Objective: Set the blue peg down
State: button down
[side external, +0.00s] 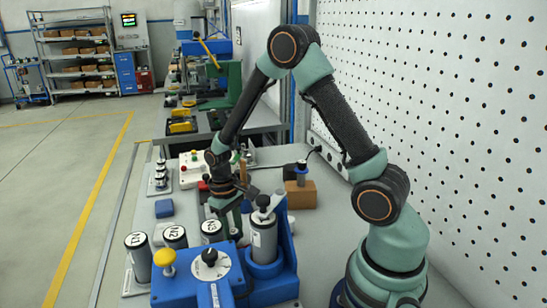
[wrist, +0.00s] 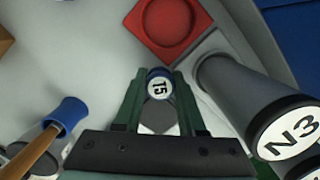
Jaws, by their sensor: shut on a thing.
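The blue peg (wrist: 159,86), with a white end marked T5, sits between the two green fingers of my gripper (wrist: 160,92) in the wrist view. The fingers are shut on it. In the side view my gripper (side external: 229,207) points down over the bench behind the blue fixture, and the peg cannot be made out there. A red square holder (wrist: 170,20) with a round recess lies just beyond the peg in the wrist view. The peg is apart from it in the picture; its height above the bench cannot be told.
A grey cylinder marked N3 (wrist: 285,125) stands close to the right of my gripper. A blue-collared tool with a wooden handle (wrist: 62,118) is at left. The blue fixture (side external: 175,289), a blue block (side external: 164,208) and a brown box (side external: 300,196) stand around the work. Bare bench shows at upper left.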

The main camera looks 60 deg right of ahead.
jog(key=shift+f, duration=0.1)
jog(key=c, duration=0.5)
grip_release()
notch_tip(320, 180, up, 13)
jog(key=w, duration=0.1)
jog(key=s+a+r+n+t, duration=0.1)
jog(key=s+a+r+t, duration=0.3)
jog(key=r, duration=0.6)
jog(key=s+t, duration=0.2)
jog(key=s, duration=0.1)
jog(key=shift+s+a+r, duration=0.15)
jog(key=shift+s+r, duration=0.05)
jog(key=shift+s, duration=0.15)
jog(key=shift+o, duration=0.5)
jog(key=shift+s+a+r+t, duration=0.15)
jog(key=shift+s+a+t, duration=0.05)
jog(key=shift+s+t, duration=0.35)
